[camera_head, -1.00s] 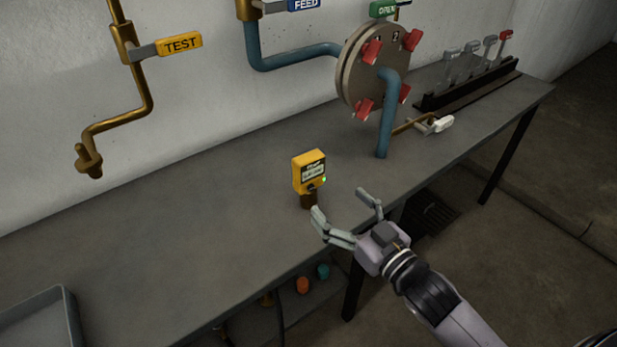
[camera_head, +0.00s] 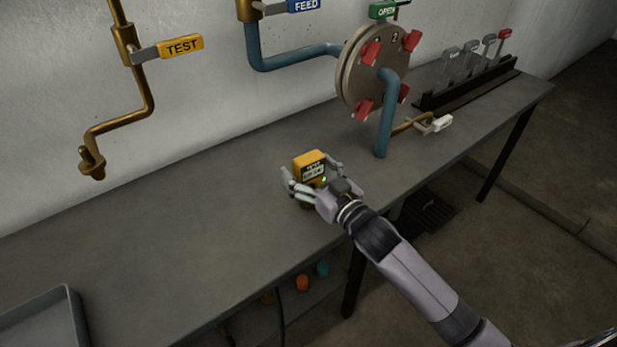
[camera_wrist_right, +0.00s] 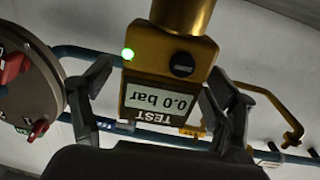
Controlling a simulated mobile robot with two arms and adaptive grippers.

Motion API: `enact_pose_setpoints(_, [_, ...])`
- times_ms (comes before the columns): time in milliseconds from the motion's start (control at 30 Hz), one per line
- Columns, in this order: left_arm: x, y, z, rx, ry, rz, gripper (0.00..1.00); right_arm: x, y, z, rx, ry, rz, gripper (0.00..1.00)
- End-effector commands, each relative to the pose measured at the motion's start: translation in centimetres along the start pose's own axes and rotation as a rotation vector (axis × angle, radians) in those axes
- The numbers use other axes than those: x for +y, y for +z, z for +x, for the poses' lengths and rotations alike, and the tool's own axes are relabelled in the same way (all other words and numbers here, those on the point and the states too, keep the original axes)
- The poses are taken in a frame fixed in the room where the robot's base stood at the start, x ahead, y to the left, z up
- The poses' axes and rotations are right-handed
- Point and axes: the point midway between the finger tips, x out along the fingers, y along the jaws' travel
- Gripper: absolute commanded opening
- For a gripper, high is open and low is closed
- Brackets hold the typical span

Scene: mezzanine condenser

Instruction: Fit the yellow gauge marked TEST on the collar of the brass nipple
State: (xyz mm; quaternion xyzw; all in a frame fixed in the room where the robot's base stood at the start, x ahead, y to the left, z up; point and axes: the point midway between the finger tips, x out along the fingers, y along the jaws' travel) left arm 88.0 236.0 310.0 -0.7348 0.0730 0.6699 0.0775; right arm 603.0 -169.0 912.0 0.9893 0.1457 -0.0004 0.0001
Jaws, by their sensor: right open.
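The yellow gauge (camera_head: 309,165) stands upright on the bench. In the right wrist view the gauge (camera_wrist_right: 160,75) reads "TEST" and "0.0 bar" upside down, with a green light lit and a brass stem at the top of the picture. My right gripper (camera_head: 313,180) is open, with its fingers on either side of the gauge; in the wrist view gaps show beside the body. The brass nipple (camera_head: 91,163) ends the brass pipe below the yellow TEST tag (camera_head: 181,47), at the wall on the left. Nothing is fitted on it. My left gripper is out of view.
A round flanged plate with red clamps (camera_head: 371,68) and a blue pipe (camera_head: 386,115) stand right of the gauge. A grey tray (camera_head: 68,300) lies at the bench's front left. A lever rack (camera_head: 468,85) is at the far right. The bench between gauge and nipple is clear.

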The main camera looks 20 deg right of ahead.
Motion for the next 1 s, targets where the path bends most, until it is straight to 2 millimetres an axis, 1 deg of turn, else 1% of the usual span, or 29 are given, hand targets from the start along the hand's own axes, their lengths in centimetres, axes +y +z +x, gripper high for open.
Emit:
enact_pose_setpoints(167, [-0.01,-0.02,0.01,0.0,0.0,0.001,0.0,-0.03,0.05,0.01,-0.001,0.0,0.0,0.8])
enact_pose_setpoints(200, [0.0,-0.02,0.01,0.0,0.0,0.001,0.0,-0.02,0.05,0.01,-0.001,0.0,0.0,0.79])
enact_pose_setpoints(1000, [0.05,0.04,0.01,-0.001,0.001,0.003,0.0,-0.02,0.05,-0.03,-0.001,0.0,0.0,0.25])
